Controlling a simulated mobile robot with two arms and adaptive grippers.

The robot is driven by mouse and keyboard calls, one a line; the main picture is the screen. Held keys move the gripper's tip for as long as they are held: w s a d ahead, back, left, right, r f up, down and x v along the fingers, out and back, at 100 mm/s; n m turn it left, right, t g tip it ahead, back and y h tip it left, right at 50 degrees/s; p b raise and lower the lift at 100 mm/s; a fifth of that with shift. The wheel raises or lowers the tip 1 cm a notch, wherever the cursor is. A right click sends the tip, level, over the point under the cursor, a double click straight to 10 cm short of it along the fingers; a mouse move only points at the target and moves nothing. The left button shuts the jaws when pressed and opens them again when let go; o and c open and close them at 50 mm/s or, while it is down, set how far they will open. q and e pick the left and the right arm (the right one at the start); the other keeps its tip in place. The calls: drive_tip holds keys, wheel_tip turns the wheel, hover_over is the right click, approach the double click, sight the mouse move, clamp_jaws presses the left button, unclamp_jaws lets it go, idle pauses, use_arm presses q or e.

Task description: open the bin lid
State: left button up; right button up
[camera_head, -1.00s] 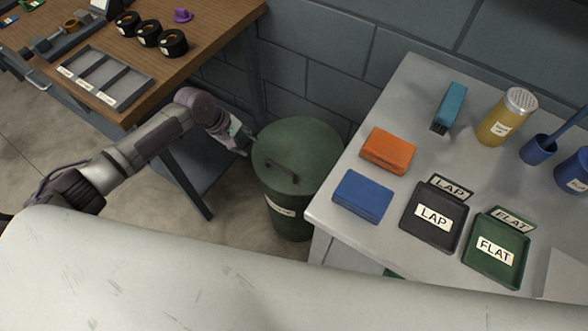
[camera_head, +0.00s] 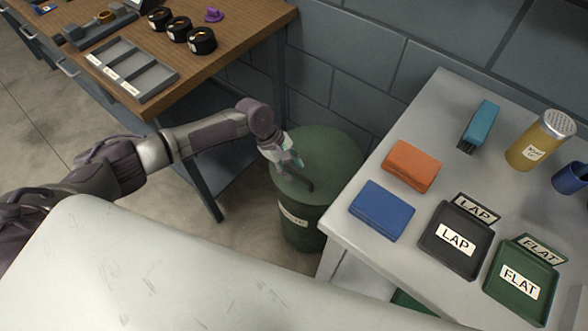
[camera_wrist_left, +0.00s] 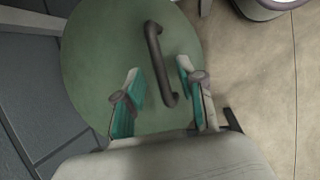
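The green round bin (camera_head: 302,228) stands on the floor between the wooden bench and the grey table. Its lid (camera_head: 335,150) lies flat on top and looks closed. In the left wrist view the lid (camera_wrist_left: 95,60) carries a dark bar handle (camera_wrist_left: 155,55). My left gripper (camera_head: 290,164) is over the lid at the handle, partly hiding it in the head view. In the left wrist view its teal fingers (camera_wrist_left: 158,80) are apart, with the near end of the handle between or just beyond the tips. Contact cannot be told. My right gripper is not in view.
The wooden bench (camera_head: 240,40) with a grey tray (camera_head: 130,75) stands left of the bin. The grey table (camera_head: 350,235), holding an orange block (camera_head: 410,165), a blue block (camera_head: 381,210) and labelled trays, stands close on the right. A block wall (camera_head: 345,60) is behind.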

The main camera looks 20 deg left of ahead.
use_arm(q)
drive_tip(key=shift+d+f, duration=0.3)
drive_tip(key=shift+f, duration=0.35)
clamp_jaws()
